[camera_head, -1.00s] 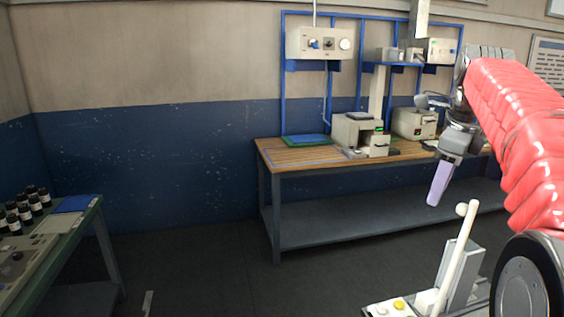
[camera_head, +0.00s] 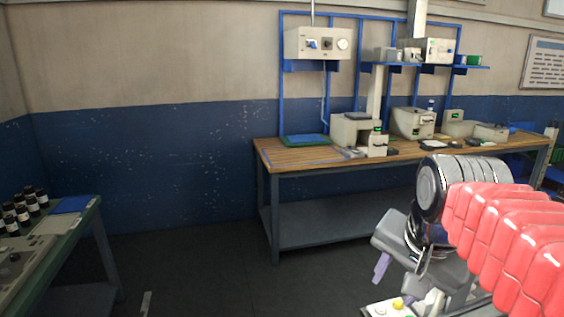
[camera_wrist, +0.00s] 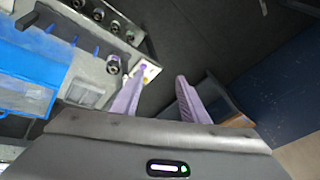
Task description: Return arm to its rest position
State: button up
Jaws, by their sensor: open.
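My arm, in a red quilted cover, comes in from the right edge of the head view and is folded low at the lower right. My gripper (camera_head: 381,268) hangs below its wrist, with a purple finger pointing down in front of the floor. In the wrist view both purple fingers of my gripper (camera_wrist: 158,88) stand apart with nothing between them. The gripper is open and empty. Part of it is hidden behind the wrist in the head view.
A wooden-topped workbench (camera_head: 300,156) with several instruments stands against the back wall. A side table (camera_head: 70,230) with dark bottles (camera_head: 22,212) is at the left. In the wrist view, a blue tray (camera_wrist: 25,85) lies left of the fingers.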

jog(key=s+a+f+n, duration=0.3)
jog(key=s+f+n, duration=0.5)
jog(key=s+f, duration=0.1)
jog(key=shift+a+f+n+t, duration=0.3)
jog(key=shift+a+f+t, duration=0.1)
jog(key=shift+f, duration=0.35)
jog(key=shift+d, duration=0.1)
jog(key=shift+c, duration=1.2)
